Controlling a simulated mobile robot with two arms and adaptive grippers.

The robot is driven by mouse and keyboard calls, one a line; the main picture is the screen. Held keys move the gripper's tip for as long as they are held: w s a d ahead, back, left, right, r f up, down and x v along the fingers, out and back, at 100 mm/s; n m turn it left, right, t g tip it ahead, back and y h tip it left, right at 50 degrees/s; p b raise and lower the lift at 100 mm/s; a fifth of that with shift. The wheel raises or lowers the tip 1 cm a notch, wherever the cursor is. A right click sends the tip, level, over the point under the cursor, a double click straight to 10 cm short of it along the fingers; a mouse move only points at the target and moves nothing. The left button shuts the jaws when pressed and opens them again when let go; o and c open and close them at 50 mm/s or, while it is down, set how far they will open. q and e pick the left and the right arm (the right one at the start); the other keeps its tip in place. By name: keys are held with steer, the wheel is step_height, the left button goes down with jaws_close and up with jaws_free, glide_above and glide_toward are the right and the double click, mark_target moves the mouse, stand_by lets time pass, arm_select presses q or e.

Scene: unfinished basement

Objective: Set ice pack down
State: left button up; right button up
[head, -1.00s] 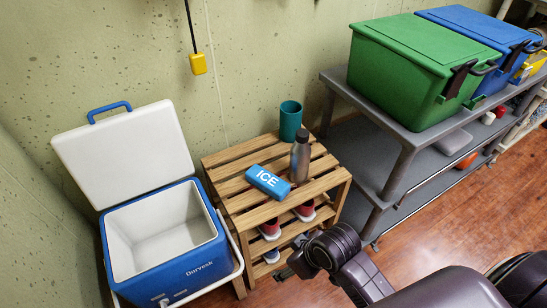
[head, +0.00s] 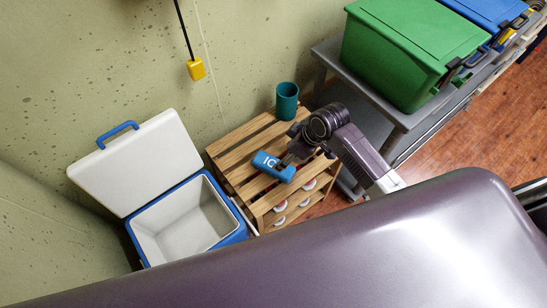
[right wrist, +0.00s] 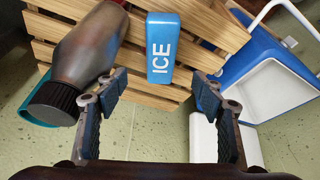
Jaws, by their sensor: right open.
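The blue ice pack (head: 272,166) with white ICE lettering lies flat on the slatted wooden rack (head: 242,132). My right gripper (head: 289,158) is over the rack, close to the pack's right end and partly covering its lettering. In the right wrist view the ice pack (right wrist: 162,50) lies beyond the open fingertips (right wrist: 160,88), roughly centred between them, with nothing gripped. My left gripper is not in view.
A grey bottle (right wrist: 88,50) stands close beside the left finger; my gripper hides it in the head view. A teal cup (head: 287,100) is at the rack's back. An open, empty cooler (head: 236,226) stands left. A grey shelf (head: 325,52) holds green (head: 415,55) and blue bins.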

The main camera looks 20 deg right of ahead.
mark_target(273, 164)
steer(key=b+x, duration=0.1)
steer(key=x, duration=1)
steer(key=shift+a+f+b, duration=0.15)
steer(key=shift+f+b, duration=0.15)
steer(key=shift+b, duration=0.05)
steer(key=shift+w, duration=0.1)
steer(key=c, duration=1.7)
steer(key=shift+r, duration=0.1)
steer(key=shift+r, duration=0.1)
